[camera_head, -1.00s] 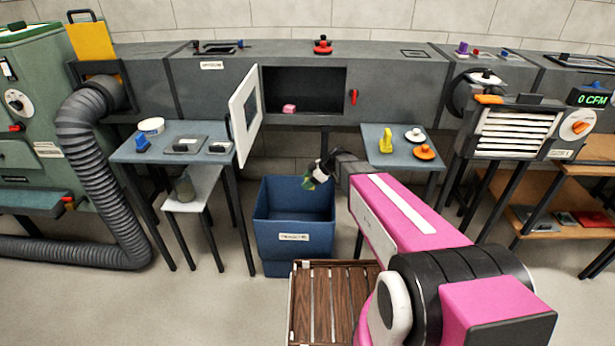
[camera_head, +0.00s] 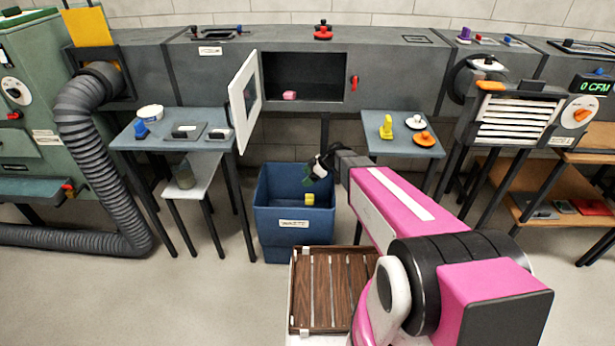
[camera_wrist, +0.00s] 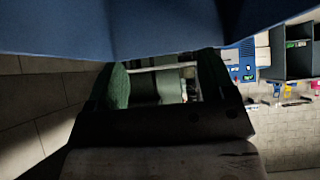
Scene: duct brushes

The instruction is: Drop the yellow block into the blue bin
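The blue bin (camera_head: 295,246) stands on the floor in the middle of the head view, open at the top with a white label on its front. A small yellow block (camera_head: 309,199) shows inside its opening, below my gripper; whether it rests or is in mid-fall I cannot tell. My gripper (camera_head: 311,178) is over the bin's right part, pointing down. In the wrist view my gripper (camera_wrist: 160,84) has its green-padded fingers apart with nothing visible between them. A blue surface, seemingly the bin, fills the top of that view.
A wooden slatted crate (camera_head: 333,290) stands in front of the bin. A left table (camera_head: 150,158) and a right table (camera_head: 400,150) flank it. The right table holds a yellow item (camera_head: 386,127) and knobs. A grey duct with an open hatch runs behind.

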